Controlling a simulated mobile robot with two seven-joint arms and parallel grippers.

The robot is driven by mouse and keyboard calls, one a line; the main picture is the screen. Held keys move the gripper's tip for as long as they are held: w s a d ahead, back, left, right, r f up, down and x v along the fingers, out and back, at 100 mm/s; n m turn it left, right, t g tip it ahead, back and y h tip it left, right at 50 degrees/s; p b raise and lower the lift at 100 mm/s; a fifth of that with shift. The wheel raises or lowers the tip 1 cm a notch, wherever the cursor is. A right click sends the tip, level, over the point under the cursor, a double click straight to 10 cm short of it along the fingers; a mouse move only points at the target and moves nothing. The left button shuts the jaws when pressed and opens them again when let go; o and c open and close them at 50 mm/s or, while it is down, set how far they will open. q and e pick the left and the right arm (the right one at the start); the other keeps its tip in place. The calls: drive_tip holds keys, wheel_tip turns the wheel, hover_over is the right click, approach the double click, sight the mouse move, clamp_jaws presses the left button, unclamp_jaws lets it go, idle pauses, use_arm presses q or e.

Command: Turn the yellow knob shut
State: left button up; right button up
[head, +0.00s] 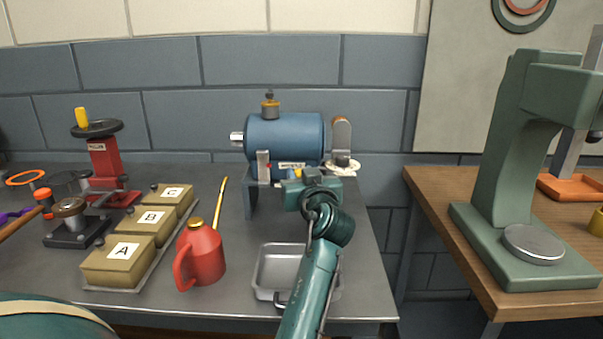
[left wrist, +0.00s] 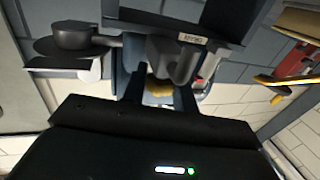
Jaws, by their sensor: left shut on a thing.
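A blue cylindrical casing (head: 285,135) lies on a grey stand at the back of the bench. The yellow knob (head: 298,173) shows as a small patch low on its front, mostly hidden by my gripper. My left gripper (head: 304,181) reaches up to it from the front. In the left wrist view, the yellow knob (left wrist: 158,88) sits between the two dark fingers (left wrist: 160,97), which are shut on it. How far the knob is turned cannot be told. My right gripper is not in view.
A metal tray (head: 258,270) lies under my forearm. A red oil can (head: 202,257) and boxes lettered A, B and C (head: 117,263) stand to the left. A red jack-like tool (head: 105,160) is behind them. A green press (head: 495,170) stands on the wooden table at right.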

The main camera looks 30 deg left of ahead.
use_arm(q)
drive_tip(key=shift+r+m+t+h+p, duration=0.25)
drive_tip(key=shift+m+t+h+p, duration=0.05)
drive_tip(key=shift+t+p, duration=0.15)
drive_tip(key=shift+a+r+m+t+h+p, duration=0.1)
drive_tip(key=shift+m+t+h+p, duration=0.55)
drive_tip(key=shift+p, duration=0.55)
drive_tip(key=shift+m+t+h+p, duration=0.3)
drive_tip(key=shift+m+h+p, duration=0.05)
drive_tip(key=shift+h+p, duration=0.3)
drive_tip(key=m+t+h+p, duration=0.1)
drive_tip(key=h+p, duration=0.1)
drive_tip(key=p, duration=0.1)
drive_tip(key=shift+m, duration=0.4)
drive_tip(key=shift+m+t+h+p, duration=0.5)
drive_tip(key=shift+m+h+p, duration=0.2)
drive_tip(key=shift+h+p, duration=0.45)
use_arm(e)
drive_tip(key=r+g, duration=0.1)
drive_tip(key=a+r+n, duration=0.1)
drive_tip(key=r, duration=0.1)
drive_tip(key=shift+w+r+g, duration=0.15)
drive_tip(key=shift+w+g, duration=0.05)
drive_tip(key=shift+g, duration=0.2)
use_arm(q)
drive_tip(key=shift+f, duration=0.2)
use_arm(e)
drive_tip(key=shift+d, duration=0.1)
